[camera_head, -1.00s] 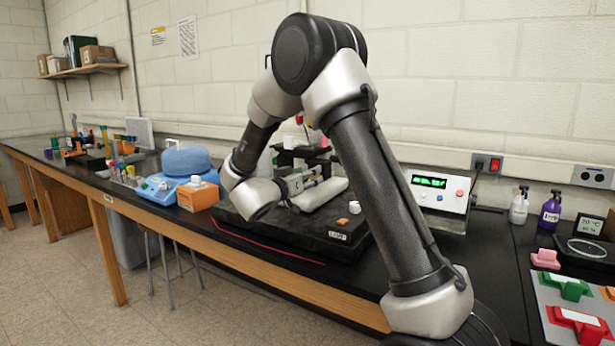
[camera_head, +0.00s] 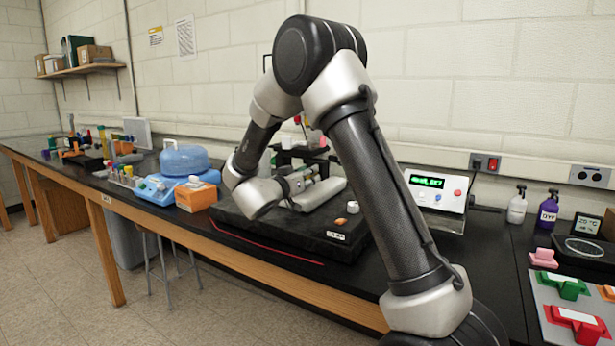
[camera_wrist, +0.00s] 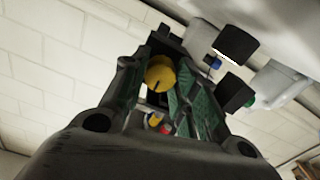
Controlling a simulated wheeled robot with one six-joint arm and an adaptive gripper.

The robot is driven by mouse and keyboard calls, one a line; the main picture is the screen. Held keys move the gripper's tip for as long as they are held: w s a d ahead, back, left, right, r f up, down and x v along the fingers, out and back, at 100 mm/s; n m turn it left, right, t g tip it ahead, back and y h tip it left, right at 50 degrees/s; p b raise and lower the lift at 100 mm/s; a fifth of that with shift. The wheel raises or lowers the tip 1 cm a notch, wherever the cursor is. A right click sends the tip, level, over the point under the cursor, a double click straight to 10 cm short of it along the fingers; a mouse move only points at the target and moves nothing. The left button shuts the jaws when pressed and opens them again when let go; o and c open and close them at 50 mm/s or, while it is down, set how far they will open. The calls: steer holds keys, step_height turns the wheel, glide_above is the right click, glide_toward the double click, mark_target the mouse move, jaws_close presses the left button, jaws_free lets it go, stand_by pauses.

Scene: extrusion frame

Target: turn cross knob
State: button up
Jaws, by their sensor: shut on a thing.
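My gripper (camera_wrist: 162,58) fills the middle of the wrist view, its two green-padded fingers close together. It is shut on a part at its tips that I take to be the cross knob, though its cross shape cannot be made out. A round yellow piece with a dark mark (camera_wrist: 159,73) shows between the fingers. In the head view my gripper (camera_head: 300,179) is beside a dark fixture (camera_head: 302,155) on a black base (camera_head: 290,240). My arm and the fingers hide most of the contact.
A control box with a green display (camera_head: 436,196) stands right of the base. An orange box (camera_head: 196,195) and a blue device (camera_head: 155,187) stand at left. Two bottles (camera_head: 517,206) are at right. A wall runs close behind the bench.

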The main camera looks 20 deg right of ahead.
steer(key=shift+r+m, duration=0.1)
steer(key=shift+m, duration=0.3)
steer(key=shift+c, duration=0.2)
steer(key=m, duration=0.7)
stand_by(0.4)
steer(key=shift+m, duration=0.4)
steer(key=o, duration=1.1)
steer(key=shift+c, duration=0.2)
steer(key=shift+r, duration=0.1)
